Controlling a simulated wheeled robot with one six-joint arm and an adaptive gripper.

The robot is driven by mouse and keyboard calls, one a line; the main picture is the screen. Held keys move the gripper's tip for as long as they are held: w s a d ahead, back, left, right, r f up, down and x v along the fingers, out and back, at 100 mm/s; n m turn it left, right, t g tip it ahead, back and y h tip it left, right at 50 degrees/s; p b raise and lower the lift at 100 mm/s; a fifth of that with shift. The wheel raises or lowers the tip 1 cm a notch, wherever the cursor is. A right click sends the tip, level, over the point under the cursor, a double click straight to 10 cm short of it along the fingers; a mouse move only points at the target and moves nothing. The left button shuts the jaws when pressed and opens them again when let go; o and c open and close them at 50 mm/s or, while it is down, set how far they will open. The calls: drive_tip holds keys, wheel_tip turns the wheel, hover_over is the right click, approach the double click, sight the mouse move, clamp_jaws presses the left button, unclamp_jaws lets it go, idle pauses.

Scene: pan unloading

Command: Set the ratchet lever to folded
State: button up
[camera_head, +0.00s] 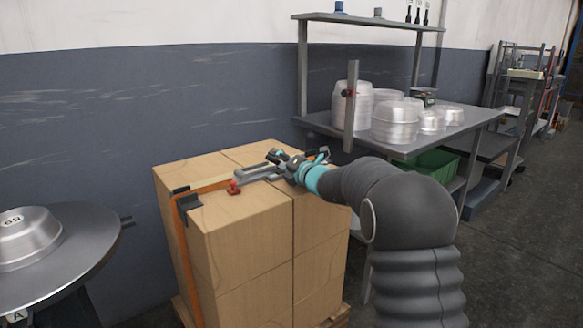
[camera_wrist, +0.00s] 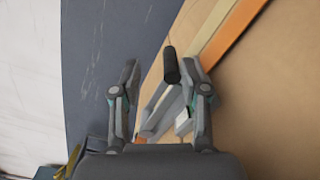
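The ratchet lever shows in the wrist view as a grey frame with a black grip (camera_wrist: 171,66) at its end. The grip appears between my gripper's fingers, nearer the right one, with a gap to the left finger; I cannot tell whether it touches. My gripper (camera_wrist: 162,72) is open. In the head view, my gripper (camera_head: 270,170) is over the top of the cardboard boxes (camera_head: 245,235), reaching in from the right. It partly hides the ratchet there, so the lever's angle is unclear. An orange strap (camera_head: 183,235) runs over the boxes.
A small red part (camera_head: 234,187) sits on the box top. Dark corner guards (camera_head: 189,203) sit under the strap. A round table (camera_head: 95,245) with a metal pan (camera_head: 28,238) is at left. A workbench (camera_head: 455,128) with stacked pans (camera_head: 397,122) stands behind right.

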drive_tip(key=v, duration=0.8)
drive_tip(key=shift+s, duration=0.1)
drive_tip(key=s+n, duration=0.2)
drive_tip(key=s+a+r+n+g, duration=0.1)
drive_tip(key=s+a+n+g+y, duration=0.1)
drive_tip(key=s+n, duration=0.1)
drive_tip(key=shift+s+a+r+n, duration=0.1)
drive_tip(key=shift+s+r+n, duration=0.2)
drive_tip(key=shift+s+r, duration=0.1)
drive_tip(key=s+a+f+n+g+h, duration=0.15)
drive_tip(key=s+n+g, duration=0.45)
drive_tip(key=s+n, duration=1.15)
drive_tip(key=s+d+f+n+h, duration=0.3)
drive_tip(key=s+d+n, duration=0.2)
drive_tip(key=s, duration=0.3)
drive_tip(key=s+d+f+n+h, duration=0.3)
drive_tip(key=s+d+n, duration=0.2)
drive_tip(key=s+n, duration=0.2)
drive_tip(key=s+d+f+n+g+h, duration=0.1)
drive_tip(key=s+d+f+n+h, duration=0.2)
drive_tip(key=s, duration=0.6)
drive_tip(key=shift+d+f+n+h, duration=0.2)
drive_tip(key=shift+d+n+h, duration=0.35)
drive_tip(key=shift+d+n, duration=0.85)
